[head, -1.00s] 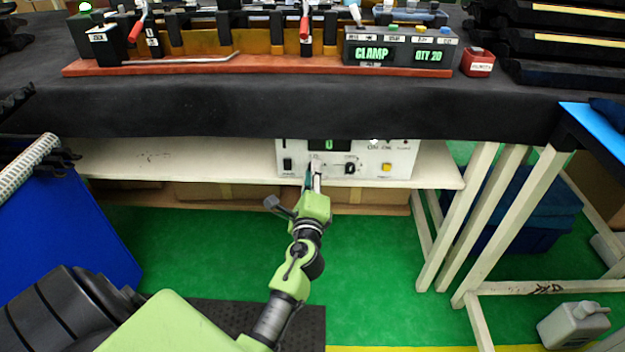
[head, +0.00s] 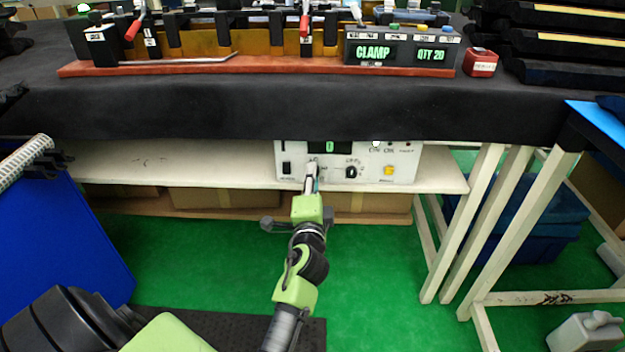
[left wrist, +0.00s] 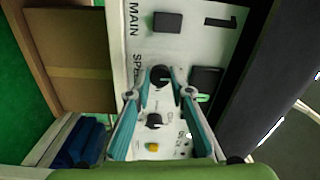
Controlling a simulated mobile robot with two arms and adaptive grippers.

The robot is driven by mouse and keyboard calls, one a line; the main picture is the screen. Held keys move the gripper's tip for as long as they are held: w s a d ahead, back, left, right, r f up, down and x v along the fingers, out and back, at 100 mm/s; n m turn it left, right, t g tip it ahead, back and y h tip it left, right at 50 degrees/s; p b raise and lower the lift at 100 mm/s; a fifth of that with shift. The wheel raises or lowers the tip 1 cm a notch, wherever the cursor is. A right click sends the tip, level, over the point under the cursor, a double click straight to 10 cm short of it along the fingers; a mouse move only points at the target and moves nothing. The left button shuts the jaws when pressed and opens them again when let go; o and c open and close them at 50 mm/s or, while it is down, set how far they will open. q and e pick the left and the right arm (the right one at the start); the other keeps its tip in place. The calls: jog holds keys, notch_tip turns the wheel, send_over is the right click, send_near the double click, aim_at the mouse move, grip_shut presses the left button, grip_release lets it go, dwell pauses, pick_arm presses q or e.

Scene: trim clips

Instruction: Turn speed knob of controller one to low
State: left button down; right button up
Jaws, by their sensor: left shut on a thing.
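Controller one is a white box (head: 403,160) on the shelf under the bench in the head view, with a green "0" on its dark display. In the left wrist view its face (left wrist: 140,50) appears turned sideways, with "MAIN", "SPEED" and a large "1". The black speed knob (left wrist: 160,74) lies between the fingertips. My left gripper (head: 312,169) reaches up to the panel and is shut on this knob; it also shows in the left wrist view (left wrist: 160,91). The knob's pointer is too small to read. My right gripper is not in view.
A second black knob (head: 351,172) and a yellow button (head: 388,171) sit to the right on the panel. A black switch (head: 286,168) is left. The dark bench edge (head: 200,110) overhangs the shelf (head: 180,165). White table legs (head: 470,220) stand at right.

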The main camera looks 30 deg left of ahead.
pick_arm(q)
jog(key=shift+f, duration=0.1)
dwell(0.3)
jog(key=c, duration=1.8)
grip_release()
